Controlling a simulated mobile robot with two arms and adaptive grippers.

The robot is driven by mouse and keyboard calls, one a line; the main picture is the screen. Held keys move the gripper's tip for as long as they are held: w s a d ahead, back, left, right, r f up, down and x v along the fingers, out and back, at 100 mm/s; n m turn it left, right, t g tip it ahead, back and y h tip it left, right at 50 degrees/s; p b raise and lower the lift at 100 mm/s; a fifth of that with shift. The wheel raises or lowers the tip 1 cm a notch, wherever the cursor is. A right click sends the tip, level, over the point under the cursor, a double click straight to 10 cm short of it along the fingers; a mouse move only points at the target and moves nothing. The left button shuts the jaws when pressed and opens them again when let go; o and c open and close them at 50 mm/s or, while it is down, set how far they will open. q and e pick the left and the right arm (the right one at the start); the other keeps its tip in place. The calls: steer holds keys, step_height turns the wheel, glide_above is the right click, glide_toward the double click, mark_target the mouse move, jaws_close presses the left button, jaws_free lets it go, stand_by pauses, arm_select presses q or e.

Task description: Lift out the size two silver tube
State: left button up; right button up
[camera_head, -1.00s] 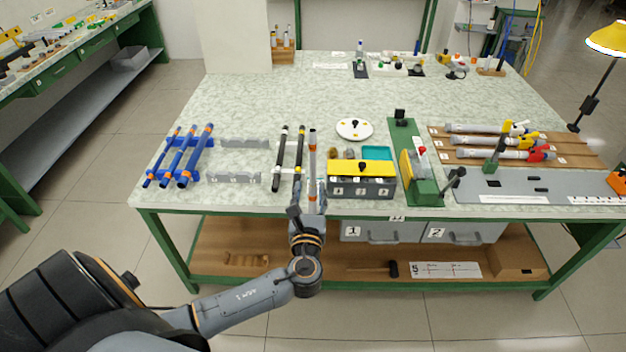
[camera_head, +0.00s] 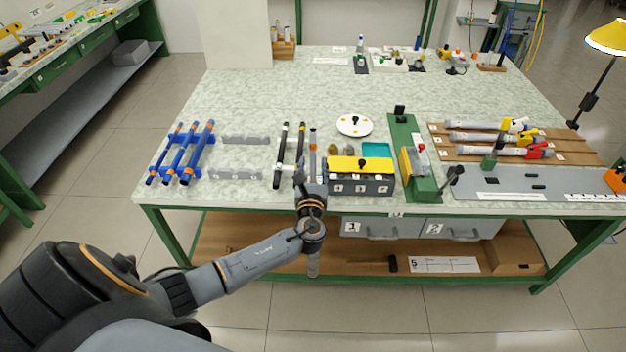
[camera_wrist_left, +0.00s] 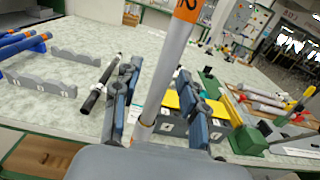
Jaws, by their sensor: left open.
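The silver tube with an orange band (camera_head: 312,158) stands left of the yellow-topped box in the head view; my left gripper hides its lower part. In the left wrist view the tube (camera_wrist_left: 168,75) rises through the middle, its orange band marked 2 at the top edge. My left gripper (camera_head: 312,180) is at the table's front edge. In the wrist view its two fingers (camera_wrist_left: 160,105) are open, one on each side of the tube, with gaps visible. My right gripper is not in view.
A grey box with a yellow top (camera_head: 362,185) stands close on the right. Black rods (camera_head: 280,160) lie close on the left, blue rods (camera_head: 182,155) farther left. A green fixture (camera_head: 422,180) and several clamped silver tubes (camera_head: 490,151) are right.

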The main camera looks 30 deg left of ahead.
arm_select(q)
jaws_close()
step_height(320, 180, up, 28)
stand_by(1.0)
steer(key=shift+f, duration=0.1)
